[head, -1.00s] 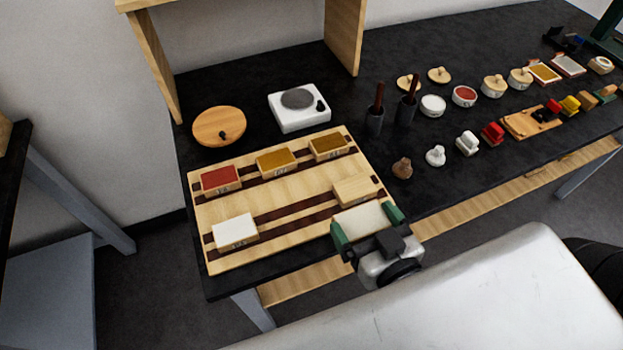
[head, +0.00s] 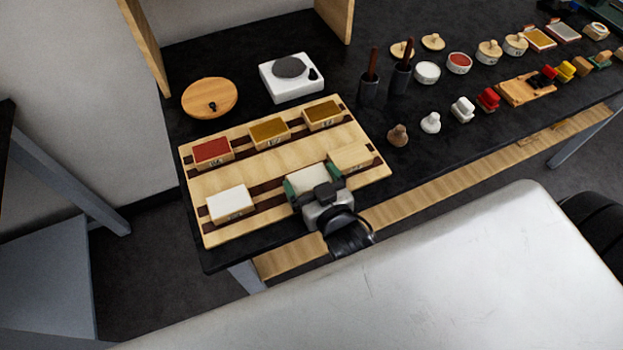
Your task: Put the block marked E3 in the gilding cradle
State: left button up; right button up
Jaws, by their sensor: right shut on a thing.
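My right gripper (head: 312,183) is shut on a cream-topped block (head: 308,179), with one green fingertip on each side. It is over the front part of a light wooden board (head: 255,182) with dark strips. Any mark on the held block is hidden, and I cannot tell whether it touches the board. A white-topped block (head: 230,202) stands to its left and a plain wood block (head: 351,157) close to its right. Red (head: 212,151), ochre (head: 269,131) and olive-ochre (head: 323,114) blocks stand along the back; their marks are too small to read surely. I cannot tell which thing is the gilding cradle. My left gripper is out of view.
Behind the board are a round wooden lid (head: 210,98) and a white device with a grey disc (head: 291,77). Two dark cups (head: 370,87) with sticks, stampers (head: 398,136), pots and a small wooden tray (head: 526,90) fill the right. The board's middle is clear.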

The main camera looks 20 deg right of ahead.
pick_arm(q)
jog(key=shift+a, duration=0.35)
pick_arm(e)
jog(key=shift+f, duration=0.2)
jog(key=o, duration=0.6)
jog(key=shift+s+r, duration=0.1)
jog(key=shift+r, duration=0.05)
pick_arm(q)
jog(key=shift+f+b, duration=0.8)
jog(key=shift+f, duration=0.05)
pick_arm(e)
jog(key=shift+s+d+r, duration=0.1)
jog(key=shift+s+r, duration=0.2)
jog(key=shift+s, duration=1.65)
jog(key=shift+s+d+r, duration=0.1)
jog(key=shift+s+r, duration=0.2)
jog(key=shift+s, duration=1.65)
jog(key=shift+s+d+r, duration=0.1)
jog(key=shift+s+r, duration=0.2)
jog(key=shift+s, duration=1.65)
